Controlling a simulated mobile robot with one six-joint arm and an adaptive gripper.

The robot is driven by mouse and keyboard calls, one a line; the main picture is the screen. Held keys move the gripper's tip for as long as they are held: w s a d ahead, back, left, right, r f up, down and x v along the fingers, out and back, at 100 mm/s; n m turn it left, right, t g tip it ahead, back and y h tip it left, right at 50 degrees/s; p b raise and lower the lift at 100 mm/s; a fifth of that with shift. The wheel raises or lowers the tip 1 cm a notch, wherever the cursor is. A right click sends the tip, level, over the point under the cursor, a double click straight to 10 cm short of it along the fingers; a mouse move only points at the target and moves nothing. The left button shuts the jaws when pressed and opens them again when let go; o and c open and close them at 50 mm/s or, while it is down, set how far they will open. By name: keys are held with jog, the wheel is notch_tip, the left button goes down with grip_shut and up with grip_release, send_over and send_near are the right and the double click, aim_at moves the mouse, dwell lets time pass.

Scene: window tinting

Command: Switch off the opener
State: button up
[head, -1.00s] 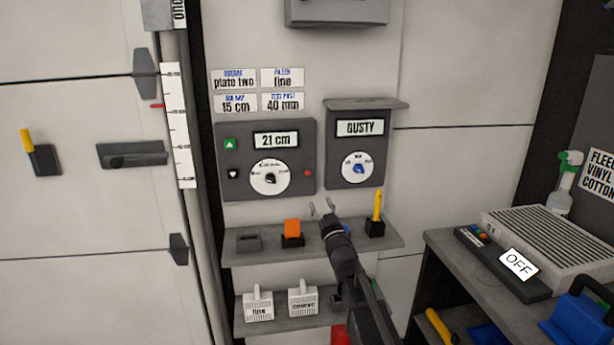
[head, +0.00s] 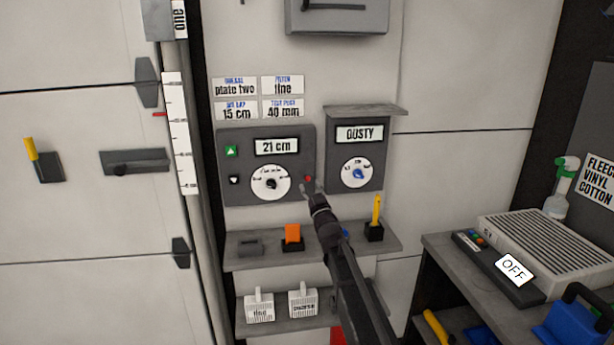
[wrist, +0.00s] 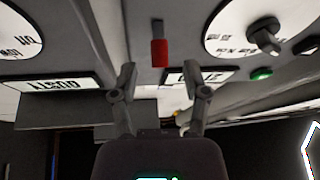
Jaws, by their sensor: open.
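The opener appears to be the grey control box (head: 212,160) on the wall, with a display reading 21 cm, a white dial (head: 270,182), a green up button (head: 232,151) and a small red switch (head: 308,180) at its right side. The wrist view shows this red-tipped switch (wrist: 160,52) close up, apparently upside down. My gripper (head: 312,187) is open and empty at the box's right edge. In the wrist view, the fingertips (wrist: 159,76) stand either side of the switch's line, a little short of it. Contact is not visible.
A grey box reading DUSTY (head: 340,170) with a blue knob sits close on the right. Below is a shelf (head: 270,256) with an orange block (head: 292,233) and a yellow-handled tool (head: 376,211).

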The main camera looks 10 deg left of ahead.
aim_at(307, 179)
jog(key=shift+p+x, duration=0.5)
jog(key=shift+x, duration=1.4)
grip_shut()
